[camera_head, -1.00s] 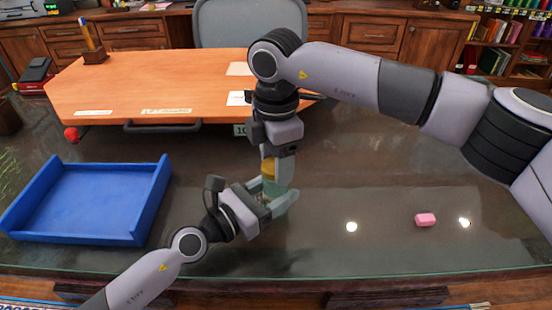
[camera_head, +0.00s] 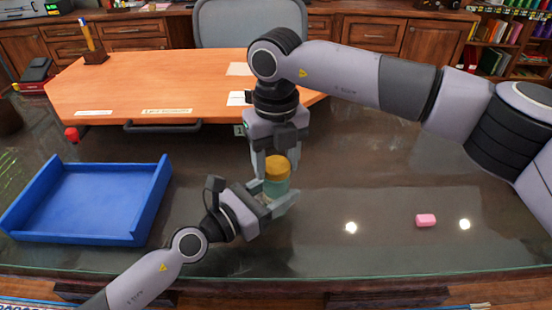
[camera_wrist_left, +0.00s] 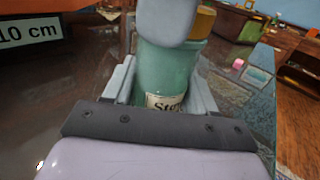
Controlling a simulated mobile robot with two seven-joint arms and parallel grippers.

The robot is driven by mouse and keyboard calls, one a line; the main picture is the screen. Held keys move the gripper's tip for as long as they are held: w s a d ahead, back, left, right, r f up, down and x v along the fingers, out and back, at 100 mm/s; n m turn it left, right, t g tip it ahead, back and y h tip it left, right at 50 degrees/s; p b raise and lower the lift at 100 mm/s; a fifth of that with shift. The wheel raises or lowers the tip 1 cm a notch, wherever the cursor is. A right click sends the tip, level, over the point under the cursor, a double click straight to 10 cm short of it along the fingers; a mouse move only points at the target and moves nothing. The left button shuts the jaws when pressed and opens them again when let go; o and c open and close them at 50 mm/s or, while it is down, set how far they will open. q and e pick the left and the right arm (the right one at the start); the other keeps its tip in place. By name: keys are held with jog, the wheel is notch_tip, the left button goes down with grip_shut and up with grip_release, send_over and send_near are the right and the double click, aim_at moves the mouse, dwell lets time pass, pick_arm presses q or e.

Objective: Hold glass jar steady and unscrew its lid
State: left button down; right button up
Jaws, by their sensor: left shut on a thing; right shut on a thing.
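The greenish glass jar (camera_head: 275,187) stands upright over the dark desk, with a yellow-brown lid (camera_head: 277,167) on top. My left gripper (camera_head: 273,196) is shut around the jar's body from the lower left. My right gripper (camera_head: 275,163) points straight down from above and is shut on the lid, a finger on each side. In the left wrist view the jar (camera_wrist_left: 168,68) sits between my left fingers, with a partly hidden pale label. A right finger covers part of the lid (camera_wrist_left: 204,22) there.
A blue open tray (camera_head: 88,202) lies on the desk at left. A pink block (camera_head: 425,220) lies at right. An orange board (camera_head: 165,83) with a black handle is behind. The dark desk between jar and pink block is clear.

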jog(key=n, duration=1.2)
jog(key=shift+n, duration=0.3)
jog(key=n, duration=1.2)
jog(key=shift+r+n, duration=0.1)
jog(key=shift+n, duration=0.2)
jog(key=shift+r, duration=0.1)
jog(key=shift+r, duration=1)
